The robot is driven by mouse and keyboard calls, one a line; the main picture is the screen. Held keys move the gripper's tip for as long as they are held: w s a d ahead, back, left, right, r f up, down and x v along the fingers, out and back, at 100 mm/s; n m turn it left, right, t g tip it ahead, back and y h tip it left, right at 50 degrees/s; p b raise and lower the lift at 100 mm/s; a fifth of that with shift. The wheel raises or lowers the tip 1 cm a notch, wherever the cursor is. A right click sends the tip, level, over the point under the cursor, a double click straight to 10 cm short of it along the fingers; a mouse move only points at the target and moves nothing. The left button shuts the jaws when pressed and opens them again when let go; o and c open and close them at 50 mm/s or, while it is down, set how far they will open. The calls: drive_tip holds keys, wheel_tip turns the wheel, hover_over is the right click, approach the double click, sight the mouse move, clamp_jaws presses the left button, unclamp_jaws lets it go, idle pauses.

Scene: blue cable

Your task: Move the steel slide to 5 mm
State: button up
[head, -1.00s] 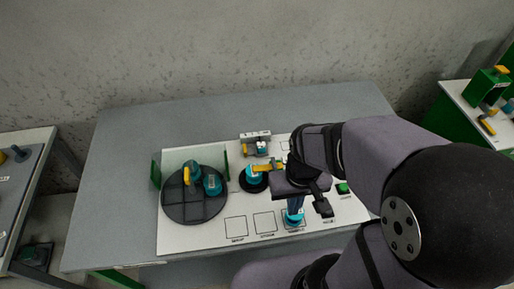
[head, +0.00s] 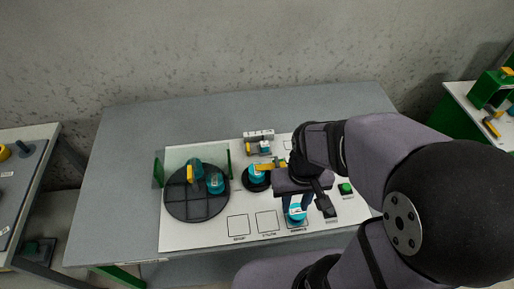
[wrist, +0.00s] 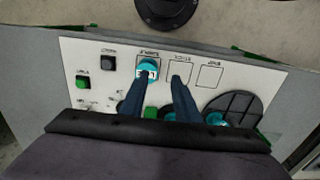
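A small steel-grey block with dark marks (head: 258,135) stands at the back middle of the white board, with a dark, teal and yellow fixture just in front of it. It may be the slide's gauge; the slide and its reading are too small to tell. My gripper (head: 298,206) is over the front of the board, well away from that block. In the wrist view my gripper's two dark blue fingers (wrist: 159,79) are apart with nothing between them. A teal part with a white label (wrist: 148,70) stands on a marked square just beyond the left fingertip.
A dark round divided tray (head: 196,207) with teal parts and a yellow piece is at the board's left, with green-edged clear guards behind it. A green button (head: 345,188) is at right. Two front squares are empty.

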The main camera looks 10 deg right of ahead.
drive_tip(key=w+a+f+t+b, duration=0.2)
drive_tip(key=w+f, duration=0.1)
drive_tip(key=w, duration=1)
drive_tip(key=t+b, duration=0.2)
drive_tip(key=b, duration=0.1)
approach(248, 147)
drive_tip(key=f, duration=0.2)
drive_tip(key=shift+w+p+x, duration=0.15)
drive_tip(key=shift+p+x, duration=0.35)
drive_tip(key=shift+x, duration=1.2)
drive_tip(key=shift+w+p+x, duration=0.1)
drive_tip(key=shift+p+x, duration=0.35)
drive_tip(key=shift+x, duration=1.3)
drive_tip(key=shift+r, duration=0.15)
clamp_jaws()
